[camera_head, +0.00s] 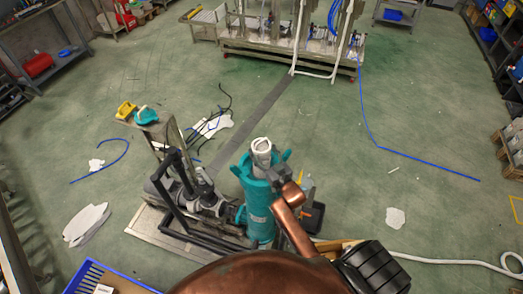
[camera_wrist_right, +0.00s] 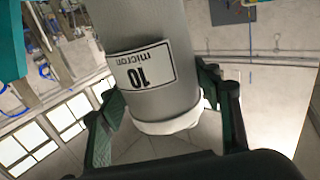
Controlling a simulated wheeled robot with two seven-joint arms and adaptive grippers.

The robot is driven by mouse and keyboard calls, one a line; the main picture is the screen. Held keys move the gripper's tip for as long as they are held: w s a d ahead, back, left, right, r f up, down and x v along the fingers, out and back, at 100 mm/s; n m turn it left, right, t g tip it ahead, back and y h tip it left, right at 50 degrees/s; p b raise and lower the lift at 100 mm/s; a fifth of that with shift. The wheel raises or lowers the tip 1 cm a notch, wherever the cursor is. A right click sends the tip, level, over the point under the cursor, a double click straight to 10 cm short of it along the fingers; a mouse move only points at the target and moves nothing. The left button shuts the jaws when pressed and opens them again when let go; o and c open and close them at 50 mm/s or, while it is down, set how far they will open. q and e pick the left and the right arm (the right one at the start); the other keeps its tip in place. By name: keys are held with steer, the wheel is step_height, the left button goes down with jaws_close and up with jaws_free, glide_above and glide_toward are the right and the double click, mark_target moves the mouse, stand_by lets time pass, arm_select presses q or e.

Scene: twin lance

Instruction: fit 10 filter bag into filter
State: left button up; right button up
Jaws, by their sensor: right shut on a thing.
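The filter bag (camera_head: 262,156) is a grey cylinder with a white rim at its upper end. It stands roughly upright at the mouth of the teal filter (camera_head: 257,215) in the head view; I cannot tell whether its lower end is inside. In the right wrist view the bag (camera_wrist_right: 180,88) carries an upside-down label reading "10 micron". My right gripper (camera_wrist_right: 163,92) has its dark fingers on both sides of the bag and is shut on it. In the head view this gripper (camera_head: 283,178) is at the bag's right side. My left gripper is not in view.
Dark pipes and a pump (camera_head: 200,198) stand on a skid left of the filter. A blue crate (camera_head: 84,277) is at the lower left. A white hose (camera_head: 440,260) runs along the floor at right. Open green floor lies behind, with a blue line (camera_head: 425,167).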

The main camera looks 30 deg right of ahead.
steer(key=shift+f+b, duration=3.3)
steer(key=shift+f, duration=1.65)
steer(key=o, duration=1.3)
steer(key=shift+c, duration=0.2)
steer(key=o, duration=0.5)
steer(key=shift+c, duration=0.2)
steer(key=shift+f, duration=0.1)
steer(key=shift+s+f, duration=0.1)
steer(key=shift+s, duration=0.05)
steer(key=shift+s+f, duration=0.1)
steer(key=shift+s, duration=0.25)
steer(key=s, duration=1.1)
steer(key=shift+a+r, duration=0.25)
steer(key=shift+r, duration=0.15)
